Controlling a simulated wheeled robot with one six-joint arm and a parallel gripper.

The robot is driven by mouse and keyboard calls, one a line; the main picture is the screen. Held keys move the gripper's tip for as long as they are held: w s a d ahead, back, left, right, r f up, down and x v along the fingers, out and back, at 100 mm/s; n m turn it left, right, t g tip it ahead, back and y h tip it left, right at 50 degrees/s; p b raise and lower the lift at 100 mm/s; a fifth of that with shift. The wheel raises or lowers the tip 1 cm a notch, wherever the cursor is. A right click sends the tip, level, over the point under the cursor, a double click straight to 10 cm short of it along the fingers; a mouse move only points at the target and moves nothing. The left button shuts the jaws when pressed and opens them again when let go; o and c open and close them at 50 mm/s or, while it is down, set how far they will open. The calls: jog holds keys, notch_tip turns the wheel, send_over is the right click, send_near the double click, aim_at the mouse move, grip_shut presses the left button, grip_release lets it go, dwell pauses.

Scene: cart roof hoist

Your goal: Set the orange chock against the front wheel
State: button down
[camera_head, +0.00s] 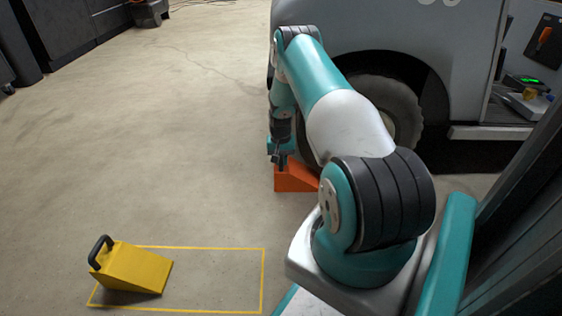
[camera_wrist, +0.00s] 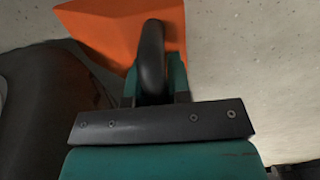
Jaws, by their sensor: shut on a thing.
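The orange chock (camera_head: 289,181) is on or just above the floor beside the front wheel (camera_head: 400,109) of the grey vehicle; my arm partly covers both. My gripper (camera_head: 279,160) is above the chock and shut on its dark handle. In the wrist view, the orange chock (camera_wrist: 112,30) shows beyond my gripper (camera_wrist: 156,88), with the black curved handle (camera_wrist: 152,55) between the fingers. A dark rounded shape at left in that view looks like the tyre (camera_wrist: 45,110). Whether the chock touches the tyre is hidden.
A yellow chock (camera_head: 135,268) with a black handle stands in the left part of a yellow floor outline (camera_head: 263,280); the right part is empty. Dark cabinets (camera_head: 75,30) line the back left. The concrete floor in the middle is clear. The vehicle body (camera_head: 430,35) rises over the wheel.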

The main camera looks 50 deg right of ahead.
jog(key=c, duration=1.1)
grip_release()
jog(key=shift+o, duration=0.2)
